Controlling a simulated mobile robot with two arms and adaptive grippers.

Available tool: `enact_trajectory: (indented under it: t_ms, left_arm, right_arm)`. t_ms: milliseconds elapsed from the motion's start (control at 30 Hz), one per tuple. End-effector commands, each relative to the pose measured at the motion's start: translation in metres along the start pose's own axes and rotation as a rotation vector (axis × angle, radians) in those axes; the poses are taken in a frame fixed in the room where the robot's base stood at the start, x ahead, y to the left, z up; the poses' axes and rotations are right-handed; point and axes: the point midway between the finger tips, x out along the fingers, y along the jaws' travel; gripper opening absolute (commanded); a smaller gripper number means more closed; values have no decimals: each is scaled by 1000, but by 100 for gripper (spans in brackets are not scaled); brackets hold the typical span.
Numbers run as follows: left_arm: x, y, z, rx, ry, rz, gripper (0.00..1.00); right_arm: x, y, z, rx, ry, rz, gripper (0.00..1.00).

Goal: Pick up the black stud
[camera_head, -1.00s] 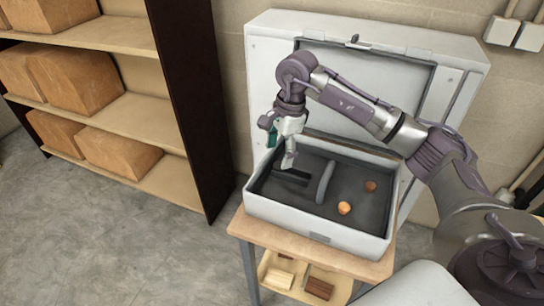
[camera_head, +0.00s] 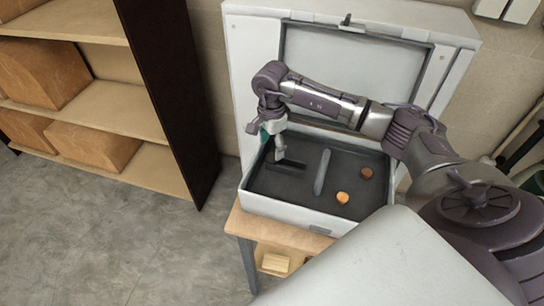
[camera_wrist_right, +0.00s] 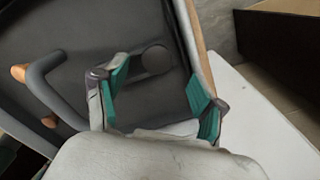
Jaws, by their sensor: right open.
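The black stud (camera_wrist_right: 156,59) shows in the right wrist view as a dark round knob on the dark floor of an open grey case. It lies just ahead of the fingers, between their lines, apart from both pads. My right gripper (camera_wrist_right: 160,95) is open, with teal pads and nothing between them. In the head view my right gripper (camera_head: 280,156) hangs down into the left part of the case (camera_head: 285,216). The stud is not clear there; a dark patch lies beside the fingertips. My left gripper is not in view.
A grey raised bar (camera_head: 322,172) stands in the case right of my gripper. An orange knob (camera_head: 343,198) and a brown knob (camera_head: 366,173) lie beyond it. The case's walls and upright lid surround the arm. A shelf (camera_head: 110,110) with brown blocks stands left.

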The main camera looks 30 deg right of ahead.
Motion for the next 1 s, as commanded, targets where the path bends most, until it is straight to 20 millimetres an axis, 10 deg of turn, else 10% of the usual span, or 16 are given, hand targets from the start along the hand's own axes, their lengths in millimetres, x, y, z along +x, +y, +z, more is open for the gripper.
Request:
enact_trajectory:
  t_ms: [167,567,800,1000]
  left_arm:
    - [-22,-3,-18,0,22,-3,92]
    - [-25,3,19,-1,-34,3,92]
    - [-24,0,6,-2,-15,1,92]
    - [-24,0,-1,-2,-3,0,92]
  right_arm:
    - [26,3,1,1,-1,7,70]
    - [46,5,1,-2,1,12,74]
    - [44,4,0,-1,0,7,37]
    - [44,4,0,-1,0,5,25]
